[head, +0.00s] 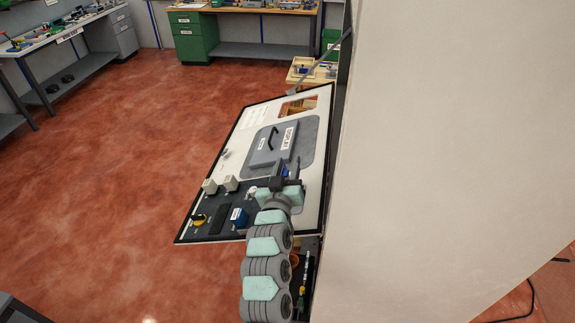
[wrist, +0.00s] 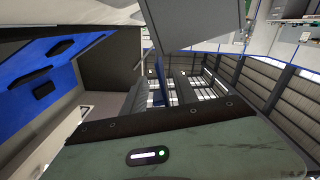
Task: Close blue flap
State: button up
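My gripper (head: 287,168) is over the slanted dispenser panel (head: 236,158), just below its grey hatch (head: 268,158) in the picture. Its two dark fingers stand apart, with a small patch of blue (head: 286,172) showing between or behind them. Whether they touch that blue part is unclear. In the wrist view, the fingers (wrist: 160,88) also look apart, with a narrow strip of blue in the gap. A large blue surface (wrist: 62,62) with dark shapes fills the left of that view. I cannot tell which blue part is the flap, or its angle.
A blue box (head: 239,216), pale knobs (head: 210,186) and a yellow-black knob (head: 200,219) stand on the panel's dark lower strip. A black handle (head: 273,138) is on the hatch. A big pale wall (head: 440,150) bounds the right. Open red floor (head: 110,170) lies left.

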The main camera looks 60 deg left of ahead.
grip_shut()
jog(key=shift+s+a+f+n+b, duration=0.1)
jog(key=shift+f+n+b, duration=0.05)
jog(key=shift+n+b, duration=0.2)
dwell(0.8)
jog(key=n+b, duration=0.2)
jog(key=s+a+f+n+b, duration=0.1)
jog(key=n+b, duration=0.1)
jog(key=s+n+b, duration=0.1)
jog(key=n+b, duration=0.1)
jog(key=n, duration=0.1)
jog(key=shift+s+a+f, duration=0.2)
jog(key=shift+a+f, duration=0.1)
jog(key=shift+a, duration=0.05)
jog(key=n, duration=0.1)
jog(key=f+n+b, duration=0.1)
jog(key=n, duration=0.1)
jog(key=s+n+b, duration=0.1)
jog(key=n, duration=0.1)
jog(key=shift+a+f+n, duration=0.25)
jog(key=shift+a, duration=0.1)
